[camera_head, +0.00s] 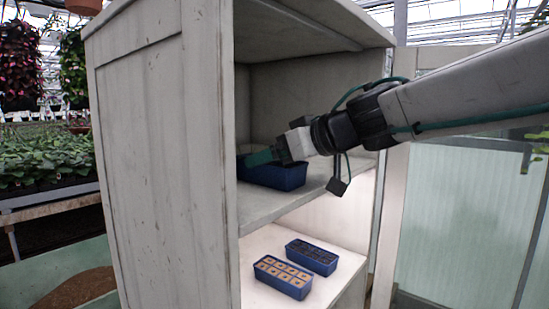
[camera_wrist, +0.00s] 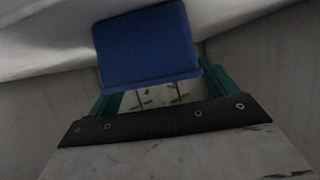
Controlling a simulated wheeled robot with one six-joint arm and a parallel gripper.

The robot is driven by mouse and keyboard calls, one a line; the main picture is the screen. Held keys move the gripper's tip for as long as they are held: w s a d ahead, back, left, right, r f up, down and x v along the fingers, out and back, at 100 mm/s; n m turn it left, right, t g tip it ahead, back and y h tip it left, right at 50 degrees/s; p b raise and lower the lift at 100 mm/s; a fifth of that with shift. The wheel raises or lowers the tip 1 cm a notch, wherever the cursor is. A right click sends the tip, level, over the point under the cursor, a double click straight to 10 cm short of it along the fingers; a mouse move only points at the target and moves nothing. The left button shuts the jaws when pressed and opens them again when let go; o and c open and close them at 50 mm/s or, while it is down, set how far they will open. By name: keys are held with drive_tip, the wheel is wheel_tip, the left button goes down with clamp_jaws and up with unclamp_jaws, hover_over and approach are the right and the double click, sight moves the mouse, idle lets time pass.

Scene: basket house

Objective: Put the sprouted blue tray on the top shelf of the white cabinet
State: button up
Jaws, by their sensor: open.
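A blue tray (camera_head: 285,178) stands on the upper visible shelf (camera_head: 262,205) of the white cabinet (camera_head: 165,165). My gripper (camera_head: 258,157) reaches into this compartment with its green fingers at the tray's upper edge. In the wrist view the blue tray (camera_wrist: 145,45) lies just beyond the fingers, and small green sprouts show against a pale surface between them. My gripper (camera_wrist: 160,92) is open there, with one finger on each side. Whether the fingers touch the tray I cannot tell. The tray's far left part is hidden by the cabinet's side wall.
On the lower shelf (camera_head: 258,242) stand two more blue trays: one with tan cells (camera_head: 283,290) and one with dark cells (camera_head: 312,265). The cabinet's side wall and the board above border the upper compartment. Potted plants (camera_head: 45,160) stand at the left.

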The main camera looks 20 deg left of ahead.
drive_tip(key=v, duration=1.2)
drive_tip(key=w+d+r+m+t+h, duration=0.25)
drive_tip(key=w+d+m+t, duration=0.3)
drive_tip(key=d+t, duration=0.35)
drive_tip(key=d+f+m+t+h, duration=0.1)
drive_tip(key=d+f+m+h, duration=0.2)
drive_tip(key=d, duration=0.5)
drive_tip(key=d+f+m+h, duration=0.25)
drive_tip(key=d+h, duration=0.25)
drive_tip(key=d, duration=0.3)
drive_tip(key=s+d+f+m+g+h, duration=0.3)
drive_tip(key=s+d+f+g+h, duration=0.2)
drive_tip(key=s+d+f, duration=0.4)
drive_tip(key=s+a+f+g+y, duration=0.1)
drive_tip(key=s+f+g+y, duration=0.2)
drive_tip(key=s+f+g, duration=0.5)
drive_tip(key=s+f, duration=0.6)
drive_tip(key=s, duration=0.3)
drive_tip(key=shift+s+a+f+g, duration=0.15)
drive_tip(key=shift+s+f+g, duration=0.15)
drive_tip(key=shift+g, duration=0.1)
